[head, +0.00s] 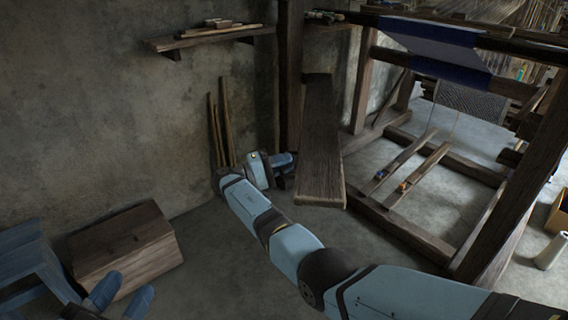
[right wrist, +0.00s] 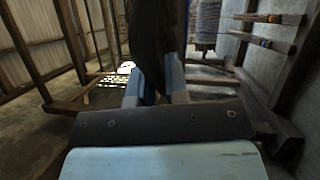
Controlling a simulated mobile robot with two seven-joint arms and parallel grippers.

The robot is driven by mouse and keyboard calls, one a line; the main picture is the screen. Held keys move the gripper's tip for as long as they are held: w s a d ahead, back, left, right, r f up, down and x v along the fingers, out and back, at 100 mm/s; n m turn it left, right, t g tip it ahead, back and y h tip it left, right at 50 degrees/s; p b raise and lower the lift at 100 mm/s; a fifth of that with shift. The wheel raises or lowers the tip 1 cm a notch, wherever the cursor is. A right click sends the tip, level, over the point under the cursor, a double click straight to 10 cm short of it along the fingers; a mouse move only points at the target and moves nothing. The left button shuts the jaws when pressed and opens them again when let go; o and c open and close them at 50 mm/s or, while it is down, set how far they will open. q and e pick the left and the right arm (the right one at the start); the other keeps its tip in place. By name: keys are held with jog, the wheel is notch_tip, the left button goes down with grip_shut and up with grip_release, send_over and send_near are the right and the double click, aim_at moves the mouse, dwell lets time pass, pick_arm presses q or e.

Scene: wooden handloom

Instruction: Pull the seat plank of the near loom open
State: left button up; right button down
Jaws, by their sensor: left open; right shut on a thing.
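The seat plank (head: 320,150) is a long dark wooden board at the left side of the near loom (head: 405,225) in the head view. Its near end hangs lower and closer to me. My right gripper (head: 287,164) is at the plank's left edge, partly hidden by my own wrist. In the right wrist view, the gripper's two light-blue fingers (right wrist: 156,85) are shut on the plank (right wrist: 154,40), which stands edge-on between them. My left gripper (head: 122,293) is open and empty at the bottom left, near a wooden box and apart from the plank.
The wooden box (head: 125,248) stands by the wall beside a blue stool (head: 30,262). Sticks (head: 220,130) lean on the wall below a shelf (head: 205,38). The loom's posts and foot pedals (head: 415,172) lie right of the plank. Floor left of it is fairly clear.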

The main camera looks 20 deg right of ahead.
jog(key=c, duration=1.1)
grip_release()
jog(key=shift+s, duration=0.1)
jog(key=shift+a, duration=0.1)
